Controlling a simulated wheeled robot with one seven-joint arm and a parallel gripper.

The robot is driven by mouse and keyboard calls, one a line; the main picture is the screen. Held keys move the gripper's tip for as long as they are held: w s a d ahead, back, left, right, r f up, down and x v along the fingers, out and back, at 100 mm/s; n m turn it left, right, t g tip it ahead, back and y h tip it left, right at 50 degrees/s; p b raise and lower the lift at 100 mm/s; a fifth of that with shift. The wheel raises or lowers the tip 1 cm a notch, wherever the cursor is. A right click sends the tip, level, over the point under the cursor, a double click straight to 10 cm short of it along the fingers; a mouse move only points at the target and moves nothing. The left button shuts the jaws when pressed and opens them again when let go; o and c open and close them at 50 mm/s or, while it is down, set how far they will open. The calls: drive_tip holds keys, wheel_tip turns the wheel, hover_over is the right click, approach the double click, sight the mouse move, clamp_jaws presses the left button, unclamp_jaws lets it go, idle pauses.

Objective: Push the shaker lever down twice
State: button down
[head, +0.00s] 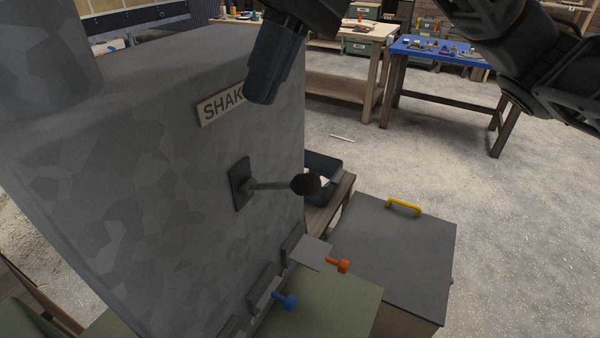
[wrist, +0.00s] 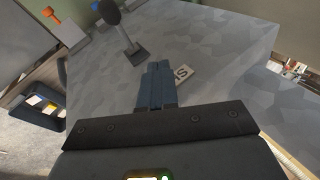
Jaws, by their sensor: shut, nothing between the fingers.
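The shaker lever (head: 270,185) sticks out from a plate on the grey metal shaker housing (head: 150,160) and ends in a black knob (head: 305,184). It points outward, close to level in the head view. The lever's knob also shows at the top of the wrist view (wrist: 109,12). My gripper (head: 262,98) is shut and empty, above the lever and in front of the SHAKER sign (head: 212,109), hiding part of its lettering. In the wrist view its blue fingers (wrist: 157,68) are together, apart from the lever.
Below the lever are a blue knob (head: 286,301) and an orange knob (head: 338,265) by a green surface (head: 330,305). A grey box with a yellow handle (head: 403,207) stands to the right. A blue table (head: 440,52) is farther back. The floor between is mostly clear.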

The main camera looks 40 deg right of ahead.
sight(281, 184)
wheel_tip(281, 184, down, 6)
drive_tip(key=s+b, duration=0.2)
drive_tip(key=b, duration=0.2)
drive_tip(key=shift+s+d+b, duration=0.4)
drive_tip(key=shift+d, duration=0.05)
drive_tip(key=shift+f, duration=0.15)
idle(1.5)
drive_tip(key=shift+s+f, duration=0.15)
drive_tip(key=shift+f, duration=0.15)
